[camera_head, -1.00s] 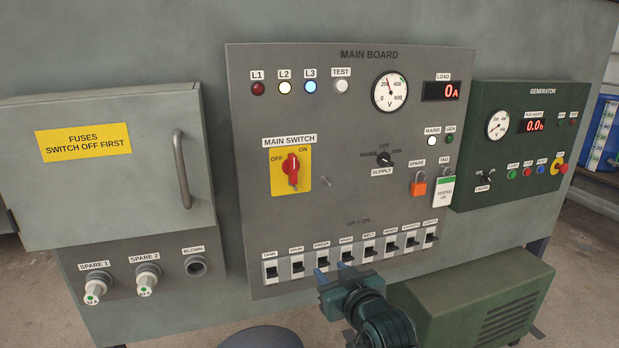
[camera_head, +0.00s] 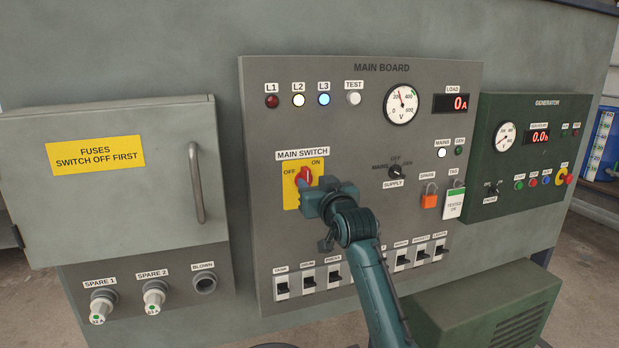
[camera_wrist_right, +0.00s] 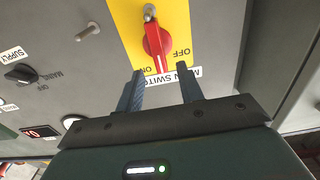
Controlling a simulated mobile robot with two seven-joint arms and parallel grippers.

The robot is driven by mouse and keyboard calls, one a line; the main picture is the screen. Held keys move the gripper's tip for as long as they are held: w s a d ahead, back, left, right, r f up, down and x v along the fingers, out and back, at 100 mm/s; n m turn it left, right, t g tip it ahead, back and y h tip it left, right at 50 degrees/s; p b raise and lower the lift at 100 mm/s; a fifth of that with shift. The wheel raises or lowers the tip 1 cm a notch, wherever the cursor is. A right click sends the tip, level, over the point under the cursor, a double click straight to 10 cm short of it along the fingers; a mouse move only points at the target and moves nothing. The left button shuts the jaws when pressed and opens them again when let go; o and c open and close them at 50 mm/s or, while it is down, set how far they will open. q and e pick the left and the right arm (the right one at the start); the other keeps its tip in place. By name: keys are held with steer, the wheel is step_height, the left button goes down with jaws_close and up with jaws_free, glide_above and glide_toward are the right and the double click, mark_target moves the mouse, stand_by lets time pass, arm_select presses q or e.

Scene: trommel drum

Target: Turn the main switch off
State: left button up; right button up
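The main switch has a red handle (camera_head: 306,174) on a yellow plate (camera_head: 290,196) on the grey main board. In the right wrist view, the red handle (camera_wrist_right: 155,42) shows upside down, its marked end by the ON label and away from OFF. My right gripper (camera_head: 308,187) is in front of the yellow plate and hides its lower right part. In the wrist view, my right gripper (camera_wrist_right: 160,72) is open, with one finger on each side of the handle's end. I cannot tell whether either finger touches it. My left gripper is out of view.
A small metal toggle (camera_wrist_right: 89,32) sticks out beside the plate. The supply knob (camera_head: 396,171) and an orange padlock (camera_head: 429,200) are to the right. Several breakers (camera_head: 308,282) line the board's bottom.

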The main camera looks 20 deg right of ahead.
mark_target(308, 177)
steer(key=shift+w, duration=1.95)
steer(key=shift+c, duration=0.6)
jaws_close()
